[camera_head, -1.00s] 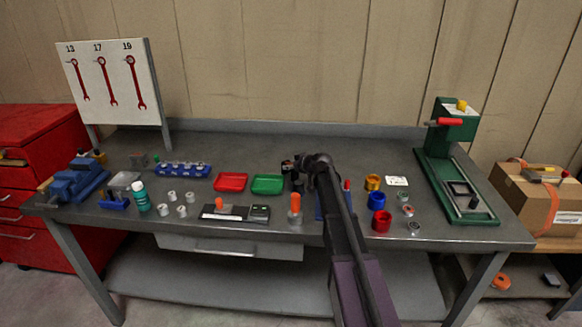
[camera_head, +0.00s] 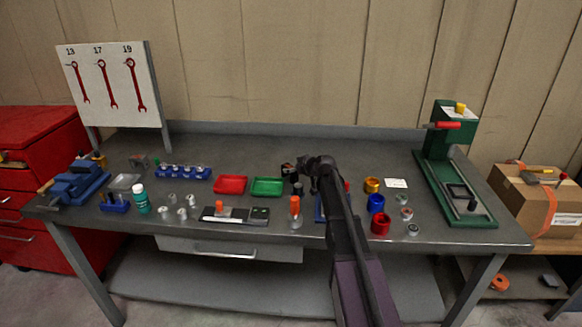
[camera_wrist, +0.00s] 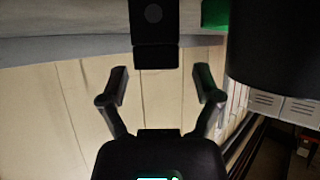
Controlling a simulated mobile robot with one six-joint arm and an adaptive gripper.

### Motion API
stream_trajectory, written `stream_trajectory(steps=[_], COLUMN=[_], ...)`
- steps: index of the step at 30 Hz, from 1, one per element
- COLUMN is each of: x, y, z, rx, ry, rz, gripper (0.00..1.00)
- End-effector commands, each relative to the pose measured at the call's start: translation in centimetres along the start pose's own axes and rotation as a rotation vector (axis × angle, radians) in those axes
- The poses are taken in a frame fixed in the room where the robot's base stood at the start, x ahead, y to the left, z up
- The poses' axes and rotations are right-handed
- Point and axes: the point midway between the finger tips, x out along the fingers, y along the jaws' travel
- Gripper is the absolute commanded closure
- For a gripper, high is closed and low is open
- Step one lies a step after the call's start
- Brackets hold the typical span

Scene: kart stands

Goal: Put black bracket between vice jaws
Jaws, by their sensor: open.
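In the wrist view, a black piece with a round mark (camera_wrist: 153,52), which looks like the black bracket, stands beyond the fingertips, roughly centred between them. My gripper (camera_wrist: 161,82) is open, with nothing between its fingers. In the head view, my gripper (camera_head: 289,170) is small and dark above the rear middle of the bench, near the green tray. I cannot separate the bracket from it there. The blue vice (camera_head: 77,181) sits at the bench's left end, far from my gripper. Its jaw gap is too small to make out.
The grey bench (camera_head: 340,143) holds a red tray (camera_head: 231,184), a green tray (camera_head: 267,186), a blue socket rack (camera_head: 183,172) and several cups. A green press (camera_head: 440,170) stands at right. A tool board (camera_head: 108,85) rises behind the vice.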

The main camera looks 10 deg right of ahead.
Motion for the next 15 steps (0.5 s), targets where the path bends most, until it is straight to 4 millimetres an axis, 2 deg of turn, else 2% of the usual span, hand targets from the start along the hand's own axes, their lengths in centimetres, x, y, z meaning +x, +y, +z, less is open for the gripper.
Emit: stream_trajectory(steps=[1,6,15], x=[-1.2,-4.1,-8.4], y=[-0.1,-0.1,-0.1], z=[-0.2,-0.2,-0.2], rx=[0.001,0.001,0.001], ry=[0.000,0.000,0.000], rz=[0.001,0.001,0.000], gripper=[0.18,0.18,0.18])
